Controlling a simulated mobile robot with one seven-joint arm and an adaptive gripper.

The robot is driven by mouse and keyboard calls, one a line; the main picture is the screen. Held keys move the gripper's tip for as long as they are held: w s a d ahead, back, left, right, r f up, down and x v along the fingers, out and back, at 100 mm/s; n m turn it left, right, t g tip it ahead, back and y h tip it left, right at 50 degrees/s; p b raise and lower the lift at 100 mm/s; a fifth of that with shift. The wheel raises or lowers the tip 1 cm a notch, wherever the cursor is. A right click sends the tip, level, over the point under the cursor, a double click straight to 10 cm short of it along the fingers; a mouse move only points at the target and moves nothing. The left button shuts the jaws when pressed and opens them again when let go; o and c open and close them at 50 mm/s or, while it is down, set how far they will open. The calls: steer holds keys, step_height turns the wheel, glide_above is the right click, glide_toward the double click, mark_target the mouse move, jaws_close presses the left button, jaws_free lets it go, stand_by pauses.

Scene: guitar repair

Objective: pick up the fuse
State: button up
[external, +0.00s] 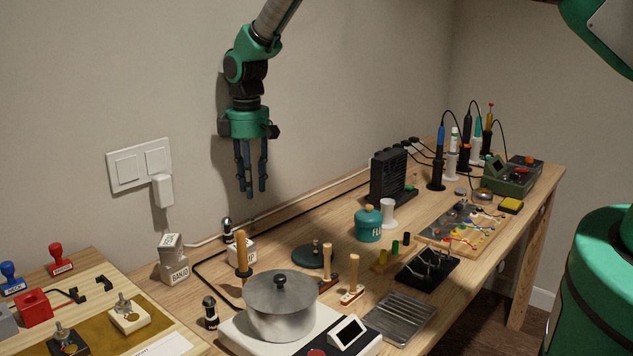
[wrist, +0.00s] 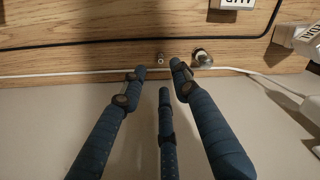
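I cannot tell for certain which thing is the fuse. A small metal-ended piece (wrist: 160,58) lies or stands by the white cable in the wrist view, beyond my fingertips. A shiny, dark rounded piece (wrist: 202,58) is just right of it. In the external view, a small black and silver piece (external: 227,230) stands near the wall, behind a white block. A similar piece (external: 210,313) stands left of the pot. My gripper (external: 252,194) hangs fingers down above the wall side of the bench. It is open and empty, with its three fingers apart (wrist: 160,82).
A lidded pot (external: 281,310) stands on a white hot plate. A wooden-handled tool (external: 242,254) stands upright behind it. Lettered blocks (external: 173,271) are at the left. A white cable (wrist: 100,73) and a black cable (wrist: 100,43) run along the bench near the wall.

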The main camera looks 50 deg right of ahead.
mark_target(252, 217)
steer(key=shift+f, duration=2.3)
steer(key=shift+w+f, duration=0.15)
steer(key=shift+f, duration=2.45)
jaws_close()
